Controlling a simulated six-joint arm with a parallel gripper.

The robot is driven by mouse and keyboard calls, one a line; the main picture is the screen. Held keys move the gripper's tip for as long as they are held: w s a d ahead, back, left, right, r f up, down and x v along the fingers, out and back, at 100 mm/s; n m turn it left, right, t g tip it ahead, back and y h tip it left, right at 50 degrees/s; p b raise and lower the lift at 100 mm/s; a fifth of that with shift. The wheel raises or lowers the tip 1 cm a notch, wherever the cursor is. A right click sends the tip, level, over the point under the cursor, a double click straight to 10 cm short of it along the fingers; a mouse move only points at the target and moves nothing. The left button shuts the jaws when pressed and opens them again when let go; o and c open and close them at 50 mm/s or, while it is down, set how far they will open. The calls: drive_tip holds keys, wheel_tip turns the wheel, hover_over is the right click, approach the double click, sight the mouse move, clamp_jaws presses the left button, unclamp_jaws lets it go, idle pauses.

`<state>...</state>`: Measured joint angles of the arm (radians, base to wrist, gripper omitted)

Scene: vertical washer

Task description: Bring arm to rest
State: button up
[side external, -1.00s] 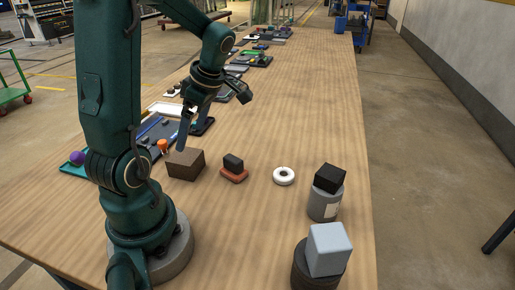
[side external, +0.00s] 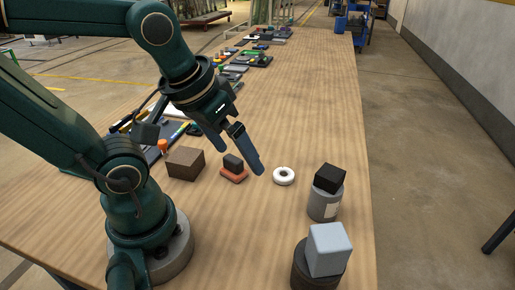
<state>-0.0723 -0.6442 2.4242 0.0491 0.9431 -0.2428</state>
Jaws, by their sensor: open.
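My gripper (side external: 240,158) is open and empty, its two blue-grey fingers pointing down and to the right over the table. In the picture its nearer fingertip lies between the dark block on a red base (side external: 234,174) and the white ring (side external: 284,176). I cannot tell its exact height above the wooden table (side external: 310,120). The white ring lies flat on the table, and nothing is held.
A brown block (side external: 185,163) stands left of the gripper. A black block sits on a grey cylinder (side external: 324,204), and a light grey block (side external: 328,248) on a dark cylinder, at the right. Trays (side external: 180,132) with tools lie behind. The table's right half is clear farther back.

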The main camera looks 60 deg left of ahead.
drive_tip(key=d+m, duration=0.2)
drive_tip(key=m, duration=0.1)
drive_tip(key=shift+s+t+h, duration=0.35)
drive_tip(key=shift+t+h, duration=0.05)
idle(0.8)
